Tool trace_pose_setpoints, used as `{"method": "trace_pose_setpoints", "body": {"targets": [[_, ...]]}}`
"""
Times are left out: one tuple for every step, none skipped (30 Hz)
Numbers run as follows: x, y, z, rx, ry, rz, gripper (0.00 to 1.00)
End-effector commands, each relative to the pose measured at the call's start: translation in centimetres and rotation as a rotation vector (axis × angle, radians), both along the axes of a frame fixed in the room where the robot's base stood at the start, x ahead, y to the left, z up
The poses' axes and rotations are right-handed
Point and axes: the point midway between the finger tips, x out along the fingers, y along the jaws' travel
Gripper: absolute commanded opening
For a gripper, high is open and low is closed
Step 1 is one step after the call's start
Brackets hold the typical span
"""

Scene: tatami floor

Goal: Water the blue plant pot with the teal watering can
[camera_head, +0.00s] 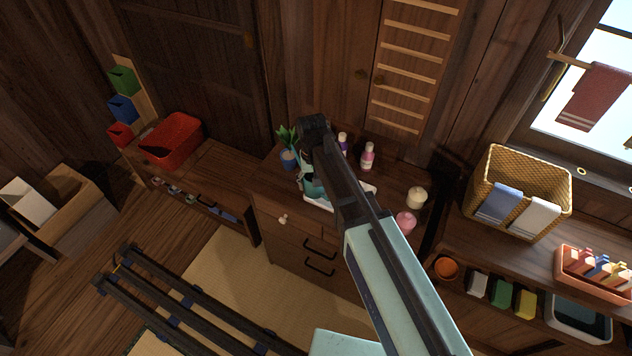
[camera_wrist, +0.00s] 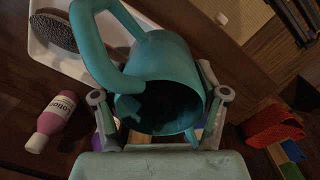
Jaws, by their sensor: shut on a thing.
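The teal watering can (camera_head: 313,189) is partly hidden behind my arm in the head view. In the wrist view the can (camera_wrist: 165,60) fills the middle, its open mouth towards the camera and its looped handle at the upper left. My gripper (camera_wrist: 160,112) is shut on the can, with one finger on each side of it. The blue plant pot (camera_head: 289,159), with a green spiky plant, stands on the dresser just left of the can in the head view. The pot does not show in the wrist view. Whether the can touches the white tray (camera_head: 318,206) is unclear.
A pink lotion bottle (camera_head: 367,156), a purple bottle (camera_head: 342,143), a white candle (camera_head: 416,197) and a pink jar (camera_head: 405,223) share the dresser. A dark brush (camera_wrist: 54,32) lies on the tray. A small white item (camera_head: 283,218) lies near the dresser's front edge.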

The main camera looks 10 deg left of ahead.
Motion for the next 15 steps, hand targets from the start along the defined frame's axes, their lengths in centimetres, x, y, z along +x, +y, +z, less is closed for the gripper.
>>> {"method": "trace_pose_setpoints", "body": {"targets": [[0.2, 0.2, -0.1, -0.003, 0.003, 0.0, 0.26], [0.3, 0.3, -0.2, -0.005, 0.004, 0.0, 0.26], [0.3, 0.3, -0.3, -0.008, 0.006, 0.0, 0.26], [0.4, 0.4, -0.3, -0.01, 0.009, 0.0, 0.26], [0.5, 0.5, -0.4, -0.012, 0.01, 0.001, 0.26], [0.5, 0.6, -0.5, -0.015, 0.012, 0.001, 0.26], [0.6, 0.6, -0.6, -0.017, 0.015, 0.001, 0.26], [0.6, 0.7, -0.6, -0.019, 0.016, 0.001, 0.26], [0.7, 0.8, -0.7, -0.022, 0.018, 0.001, 0.26], [0.8, 0.8, -0.8, -0.024, 0.02, 0.001, 0.26], [0.8, 0.9, -0.8, -0.025, 0.022, 0.001, 0.26], [0.9, 1.0, -0.9, -0.029, 0.025, 0.001, 0.26], [1.0, 1.1, -1.0, -0.03, 0.026, 0.001, 0.26], [1.0, 1.1, -1.1, -0.032, 0.028, 0.001, 0.26], [1.1, 1.2, -1.1, -0.035, 0.03, 0.001, 0.26]]}}
